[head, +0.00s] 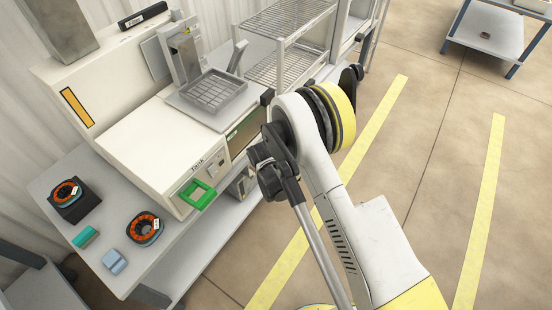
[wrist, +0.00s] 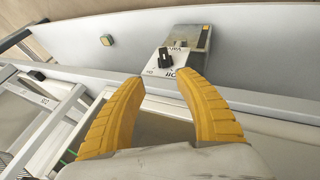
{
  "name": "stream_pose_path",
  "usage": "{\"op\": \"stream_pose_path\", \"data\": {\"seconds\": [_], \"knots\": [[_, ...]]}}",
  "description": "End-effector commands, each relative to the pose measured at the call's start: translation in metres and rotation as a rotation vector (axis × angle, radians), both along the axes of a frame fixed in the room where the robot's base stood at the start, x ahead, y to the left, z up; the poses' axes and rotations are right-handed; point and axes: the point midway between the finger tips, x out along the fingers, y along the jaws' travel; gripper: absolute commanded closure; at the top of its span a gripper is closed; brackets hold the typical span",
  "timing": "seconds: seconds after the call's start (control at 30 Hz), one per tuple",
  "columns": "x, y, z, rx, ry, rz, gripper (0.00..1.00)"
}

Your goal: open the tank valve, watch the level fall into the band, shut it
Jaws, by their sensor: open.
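In the wrist view my gripper (wrist: 158,82) is open and empty, with its two yellow fingers spread. Beyond the fingertips, and apart from them, a small black lever or knob (wrist: 165,57) stands out from a pale lettered panel (wrist: 172,73). It may be the tank valve; the lettering is only partly readable. A grey and yellowish face (wrist: 195,38) adjoins that panel. No liquid level or band can be made out. In the head view my arm shows, but my fingers cannot be made out.
In the head view a white machine (head: 140,140) stands on a grey bench (head: 60,230), with a green-framed part (head: 195,194) at its front. Orange-and-black rings (head: 144,229) lie at the left. Wire shelves (head: 290,55) stand behind. The yellow-striped floor (head: 430,130) at right is clear.

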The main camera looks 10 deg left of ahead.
Motion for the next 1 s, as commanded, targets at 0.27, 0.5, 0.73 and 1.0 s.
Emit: {"op": "stream_pose_path", "data": {"seconds": [0.27, 0.5, 0.73, 1.0], "knots": [[-0.001, 0.011, -0.037, -0.014, -0.005, 0.032, 0.6], [0.024, 0.02, -0.077, -0.013, -0.005, 0.029, 0.6], [0.042, 0.027, -0.105, -0.014, -0.005, 0.03, 0.6], [0.047, 0.029, -0.111, -0.013, -0.004, 0.031, 0.6]]}}
